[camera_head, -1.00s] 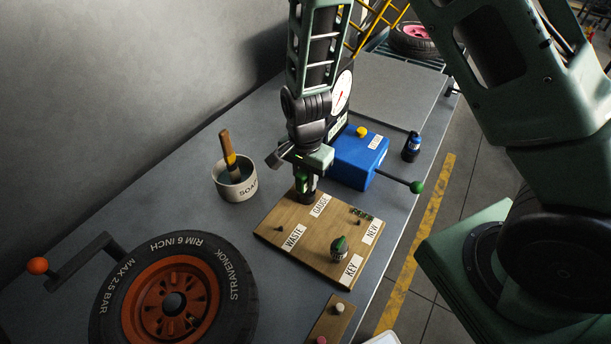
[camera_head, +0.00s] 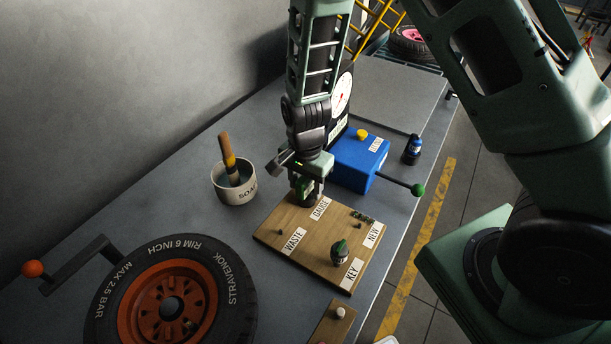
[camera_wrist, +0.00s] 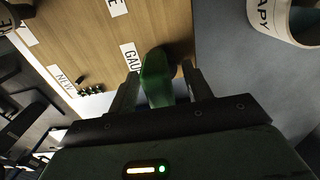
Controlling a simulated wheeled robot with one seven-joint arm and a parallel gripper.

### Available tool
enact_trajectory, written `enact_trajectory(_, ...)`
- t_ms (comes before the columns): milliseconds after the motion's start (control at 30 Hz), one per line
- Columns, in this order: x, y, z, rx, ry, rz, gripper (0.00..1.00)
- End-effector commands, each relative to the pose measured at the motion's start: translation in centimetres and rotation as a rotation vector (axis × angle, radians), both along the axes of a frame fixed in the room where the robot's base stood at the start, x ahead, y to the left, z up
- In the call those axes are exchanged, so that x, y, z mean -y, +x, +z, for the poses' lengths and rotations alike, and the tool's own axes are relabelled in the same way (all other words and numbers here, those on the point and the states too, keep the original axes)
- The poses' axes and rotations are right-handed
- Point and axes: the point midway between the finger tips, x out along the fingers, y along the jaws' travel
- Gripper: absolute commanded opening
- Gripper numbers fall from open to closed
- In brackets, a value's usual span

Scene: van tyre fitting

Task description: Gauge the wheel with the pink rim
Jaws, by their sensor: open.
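The wheel with the pink rim (camera_head: 410,37) lies far off at the top of the head view, on a rack beyond the bench. My gripper (camera_head: 308,193) points down over the wooden board (camera_head: 290,226), at the place labelled GAUGE. A green-bodied tool, seemingly the gauge (camera_wrist: 157,75), stands there between my fingers. In the wrist view my open gripper (camera_wrist: 161,85) has one finger on each side of it. The fingers hide most of the tool in the head view, and I cannot tell whether they touch it.
A wheel with an orange rim (camera_head: 207,292) lies at the lower left. The soap pot (camera_head: 233,190) with a brush stands left of the board. A blue box (camera_head: 357,157) with a green-knobbed lever is behind the board. A green-topped key tool (camera_head: 340,252) stands by KEY. A small bottle (camera_head: 412,152) stands near the bench edge.

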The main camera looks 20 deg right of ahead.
Motion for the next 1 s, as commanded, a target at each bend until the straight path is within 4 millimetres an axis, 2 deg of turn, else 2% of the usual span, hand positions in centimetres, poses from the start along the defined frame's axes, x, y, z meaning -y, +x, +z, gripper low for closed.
enact_trajectory(133, 0.0, 0.1, 1.1, 0.004, 0.0, 0.001, 0.5)
enact_trajectory(267, -0.1, 0.1, 3.1, 0.006, 0.002, 0.001, 0.5)
enact_trajectory(600, -0.1, 0.1, 11.1, 0.007, 0.004, 0.002, 0.5)
enact_trajectory(800, 0.0, 0.0, 15.0, 0.005, 0.002, 0.001, 0.5)
enact_trajectory(1000, 0.0, 0.0, 17.0, 0.002, 0.001, 0.001, 0.5)
